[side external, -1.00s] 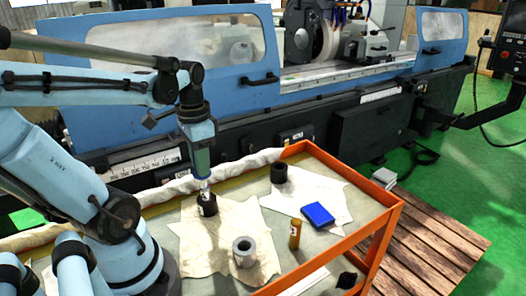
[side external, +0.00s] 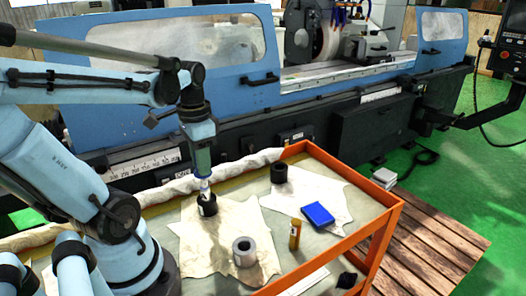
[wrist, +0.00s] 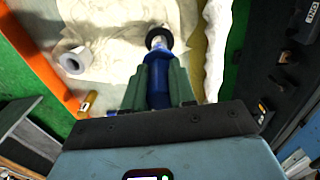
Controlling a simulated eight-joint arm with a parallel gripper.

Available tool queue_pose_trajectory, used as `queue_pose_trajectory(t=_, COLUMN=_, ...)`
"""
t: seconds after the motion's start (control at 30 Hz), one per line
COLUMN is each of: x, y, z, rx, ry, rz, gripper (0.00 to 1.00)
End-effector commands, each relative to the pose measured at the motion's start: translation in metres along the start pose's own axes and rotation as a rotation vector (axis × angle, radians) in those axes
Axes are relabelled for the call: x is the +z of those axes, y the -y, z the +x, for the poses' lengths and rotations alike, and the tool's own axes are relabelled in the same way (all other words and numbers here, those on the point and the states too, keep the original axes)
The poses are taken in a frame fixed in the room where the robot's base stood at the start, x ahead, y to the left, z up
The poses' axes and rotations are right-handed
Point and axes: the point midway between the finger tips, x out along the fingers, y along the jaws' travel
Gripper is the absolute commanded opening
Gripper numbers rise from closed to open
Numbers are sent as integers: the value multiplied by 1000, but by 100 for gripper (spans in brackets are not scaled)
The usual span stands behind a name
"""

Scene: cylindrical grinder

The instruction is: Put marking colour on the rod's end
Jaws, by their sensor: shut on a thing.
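My gripper (side external: 202,168) points down over the cart, its two green fingers (wrist: 160,72) shut on the blue handle of a rod (wrist: 158,92). The rod's pale lower end (side external: 205,189) points down at a black ring (side external: 208,208), which lies on a cream cloth. In the wrist view the end meets the ring (wrist: 159,34); I cannot tell how deep it sits in the bore. A flat blue box (side external: 318,214) lies on a second cloth to the right. An orange-yellow tube (side external: 295,236) stands in front of the box. I cannot tell which holds the marking colour.
A grey ring (side external: 244,253) stands on the near cloth (side external: 198,256). Another black ring (side external: 279,173) stands by the back edge. The cart's orange rim (side external: 350,183) borders the right. A rolled white cloth (side external: 228,169) runs along the back, before the blue grinder (side external: 262,94).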

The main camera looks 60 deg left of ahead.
Motion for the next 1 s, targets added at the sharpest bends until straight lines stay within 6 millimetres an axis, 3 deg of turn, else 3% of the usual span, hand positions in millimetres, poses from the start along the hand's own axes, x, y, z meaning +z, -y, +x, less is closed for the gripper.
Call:
queue_pose_trajectory(t=0.27, x=6, y=-5, z=0, rx=1, ry=2, rz=0, gripper=0)
queue_pose_trajectory(t=1.0, x=-2, y=2, z=-1, rx=1, ry=2, rz=0, gripper=0)
